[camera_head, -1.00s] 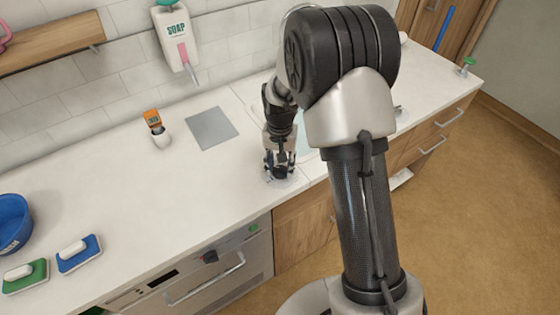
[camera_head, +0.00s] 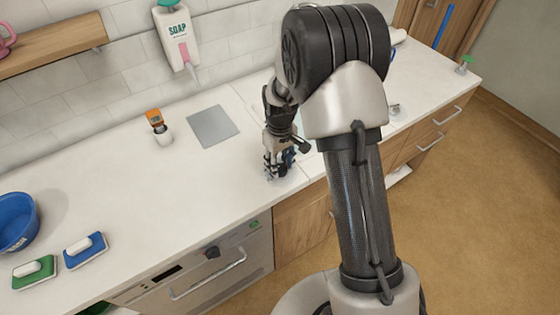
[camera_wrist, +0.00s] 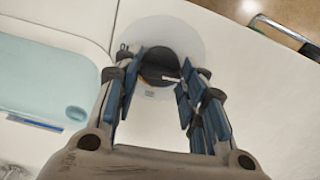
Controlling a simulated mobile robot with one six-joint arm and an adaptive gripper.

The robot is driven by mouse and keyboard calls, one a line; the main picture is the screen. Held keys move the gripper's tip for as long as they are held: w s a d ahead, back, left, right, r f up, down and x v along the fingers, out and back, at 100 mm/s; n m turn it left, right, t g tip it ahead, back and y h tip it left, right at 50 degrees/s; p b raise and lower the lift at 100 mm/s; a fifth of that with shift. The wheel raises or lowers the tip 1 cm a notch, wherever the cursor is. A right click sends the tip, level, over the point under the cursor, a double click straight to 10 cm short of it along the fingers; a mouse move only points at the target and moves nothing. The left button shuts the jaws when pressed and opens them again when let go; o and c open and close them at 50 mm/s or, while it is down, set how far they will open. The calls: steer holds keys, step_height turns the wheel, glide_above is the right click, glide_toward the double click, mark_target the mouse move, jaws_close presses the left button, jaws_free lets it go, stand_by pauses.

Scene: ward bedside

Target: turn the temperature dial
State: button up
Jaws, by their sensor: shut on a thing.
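The dial (camera_wrist: 158,74) is a dark round knob with a small pale mark, on a pale round base (camera_wrist: 190,40) on the white worktop. In the wrist view it sits between the blue-padded fingers of my gripper (camera_wrist: 160,82), which is shut on it. In the head view my gripper (camera_head: 278,172) points down at the worktop near its front edge, and its fingers hide most of the dial. Part of the pale base (camera_head: 284,181) shows around the fingertips.
A pale blue sink basin (camera_wrist: 50,75) lies beside the dial. A grey square plate (camera_head: 213,126), an orange-topped bottle (camera_head: 158,125), sponges (camera_head: 86,250) and a blue bowl (camera_head: 14,222) are on the worktop. A soap dispenser (camera_head: 176,35) hangs on the wall. The middle worktop is clear.

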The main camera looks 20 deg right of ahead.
mark_target(280, 166)
steer(key=shift+n, duration=0.6)
steer(key=o, duration=1.1)
steer(key=shift+c, duration=0.2)
steer(key=shift+r, duration=0.1)
step_height(280, 166, up, 12)
